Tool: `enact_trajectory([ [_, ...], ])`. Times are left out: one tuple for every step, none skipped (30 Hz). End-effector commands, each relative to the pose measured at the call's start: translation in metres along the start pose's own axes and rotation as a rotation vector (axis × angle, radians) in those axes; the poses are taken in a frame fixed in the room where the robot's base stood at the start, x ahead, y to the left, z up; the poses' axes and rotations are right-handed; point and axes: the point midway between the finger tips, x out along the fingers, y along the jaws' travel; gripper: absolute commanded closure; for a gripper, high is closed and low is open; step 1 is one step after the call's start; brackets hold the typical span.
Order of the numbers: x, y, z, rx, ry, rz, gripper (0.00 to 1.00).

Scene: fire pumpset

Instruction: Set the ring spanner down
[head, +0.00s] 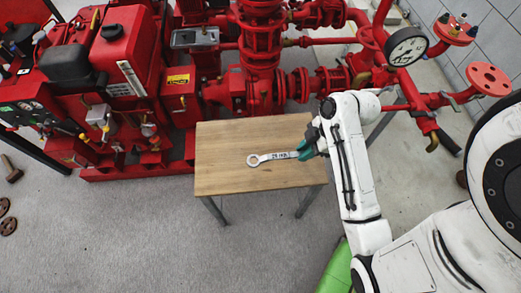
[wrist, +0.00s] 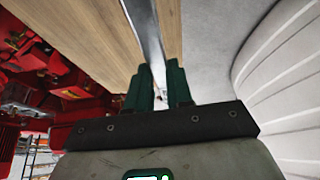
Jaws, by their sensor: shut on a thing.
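The ring spanner (head: 272,158) is silver with dark markings on its shank, and its ring end points left over the wooden table (head: 225,141). My gripper (head: 305,150) has green fingers shut on the spanner's right end, near the table's right side. In the wrist view the green fingers of my gripper (wrist: 162,88) close on the spanner's shank (wrist: 148,38), which runs away from them over the wood. I cannot tell whether the spanner touches the table top or is a little above it.
The red pumpset (head: 262,60) with pipes and flanges stands close behind the table. A pressure gauge (head: 406,47) is at the upper right. The table top around the spanner is bare. Grey floor (head: 130,230) is open at front left, with rusty discs (head: 7,226) at the edge.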

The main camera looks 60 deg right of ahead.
Motion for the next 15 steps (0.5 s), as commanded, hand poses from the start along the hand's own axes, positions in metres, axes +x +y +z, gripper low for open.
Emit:
enact_trajectory([
  [0.004, 0.005, -0.003, -0.006, 0.002, 0.000, 1.00],
  [0.007, 0.009, -0.005, -0.008, 0.002, -0.001, 1.00],
  [0.012, 0.015, -0.008, -0.008, 0.002, 0.000, 1.00],
  [0.016, 0.020, -0.011, -0.008, 0.002, -0.001, 1.00],
  [0.021, 0.025, -0.014, -0.008, 0.002, -0.001, 1.00],
  [0.027, 0.033, -0.017, -0.007, 0.001, 0.000, 1.00],
  [0.032, 0.038, -0.020, -0.007, 0.001, -0.001, 1.00],
  [0.036, 0.043, -0.022, -0.006, 0.001, -0.001, 1.00],
  [0.042, 0.050, -0.026, -0.008, 0.001, 0.000, 1.00],
  [0.047, 0.054, -0.029, -0.007, 0.001, -0.001, 1.00],
  [0.051, 0.060, -0.031, -0.007, 0.001, 0.000, 1.00],
  [0.058, 0.066, -0.035, -0.006, 0.000, -0.001, 1.00],
  [0.064, 0.071, -0.035, -0.004, -0.001, -0.001, 1.00],
  [0.071, 0.073, -0.035, -0.003, -0.001, -0.002, 1.00],
  [0.080, 0.078, -0.035, -0.003, -0.001, -0.002, 1.00],
])
